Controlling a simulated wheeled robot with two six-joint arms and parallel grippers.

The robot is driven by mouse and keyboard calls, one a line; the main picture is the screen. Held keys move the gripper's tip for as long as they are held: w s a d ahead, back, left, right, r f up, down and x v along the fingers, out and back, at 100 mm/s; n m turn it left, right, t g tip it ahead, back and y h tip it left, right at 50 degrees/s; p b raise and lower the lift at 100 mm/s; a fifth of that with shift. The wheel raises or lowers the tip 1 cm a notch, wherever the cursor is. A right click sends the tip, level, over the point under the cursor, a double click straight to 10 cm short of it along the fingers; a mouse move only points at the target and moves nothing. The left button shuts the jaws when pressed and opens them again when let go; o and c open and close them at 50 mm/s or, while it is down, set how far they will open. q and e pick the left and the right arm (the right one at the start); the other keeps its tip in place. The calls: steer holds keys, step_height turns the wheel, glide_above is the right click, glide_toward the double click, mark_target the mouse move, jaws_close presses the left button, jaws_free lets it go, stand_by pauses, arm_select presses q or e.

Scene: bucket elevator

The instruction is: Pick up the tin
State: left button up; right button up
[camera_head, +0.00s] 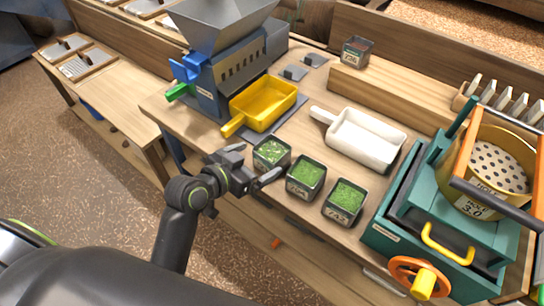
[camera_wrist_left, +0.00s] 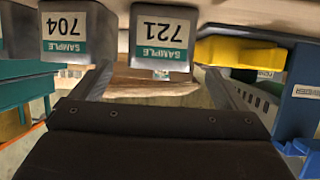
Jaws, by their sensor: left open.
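Three square dark tins with green contents stand in a row along the bench's front edge: a left tin (camera_head: 271,153), a middle tin (camera_head: 306,178) and a right tin (camera_head: 344,203). My left gripper (camera_head: 254,168) is open at the front of the left tin, with its fingers spread. In the left wrist view, which is upside down, the tin labelled 721 (camera_wrist_left: 163,38) lies ahead between the open fingers (camera_wrist_left: 158,85). The tin labelled 704 (camera_wrist_left: 75,32) is beside it, outside the left finger. No tin is held. My right gripper is out of view.
A yellow scoop (camera_head: 264,104) and a white scoop (camera_head: 365,137) lie behind the tins. A blue hopper machine (camera_head: 220,75) stands at the left, a teal machine (camera_head: 450,215) at the right. Another small tin (camera_head: 357,51) sits on a wooden ledge at the back.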

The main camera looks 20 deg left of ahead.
mark_target(280, 148)
arm_select(q)
steer(key=shift+p+x, duration=0.35)
steer(key=shift+x, duration=3.15)
steer(key=shift+a+f, duration=0.1)
steer(key=shift+c, duration=0.2)
steer(key=c, duration=1.2)
